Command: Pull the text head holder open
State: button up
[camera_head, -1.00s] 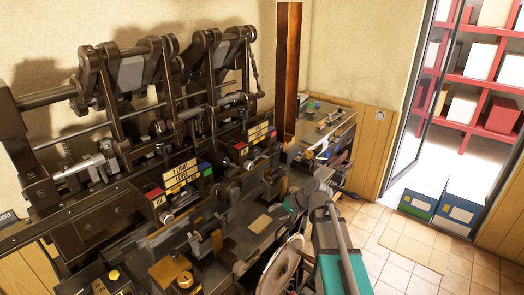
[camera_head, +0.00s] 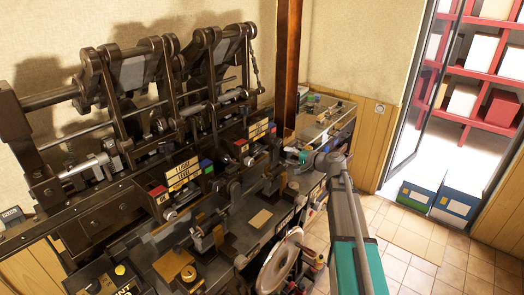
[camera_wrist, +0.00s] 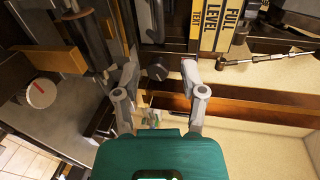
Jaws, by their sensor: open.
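My gripper (camera_wrist: 159,66) is open in the wrist view, its two grey fingers spread apart. A dark round knob (camera_wrist: 157,71) shows between the fingertips; I cannot tell whether it is within their reach. Yellow label plates (camera_wrist: 215,22) sit just beyond the right finger, one reading "TEXT" in part, others "FULL" and "LEVEL". I cannot tell for sure which part is the text head holder. In the head view my gripper (camera_head: 305,157) is at the right end of the dark press (camera_head: 225,165), right of the far stack of yellow labels (camera_head: 259,131).
A white round dial with a red mark (camera_wrist: 40,93) is at left in the wrist view. A white handwheel (camera_head: 281,261) is at the press front. A brown post (camera_head: 287,60) stands behind. Boxes (camera_head: 459,198) stand by the doorway; tiled floor is free at right.

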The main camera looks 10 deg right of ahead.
aim_at(262, 150)
jog(key=shift+w+a, duration=0.1)
jog(key=shift+w, duration=0.05)
jog(key=b+x, duration=0.3)
jog(key=x, duration=1)
jog(key=shift+w+a, duration=0.15)
jog(key=shift+a, duration=0.05)
grip_shut()
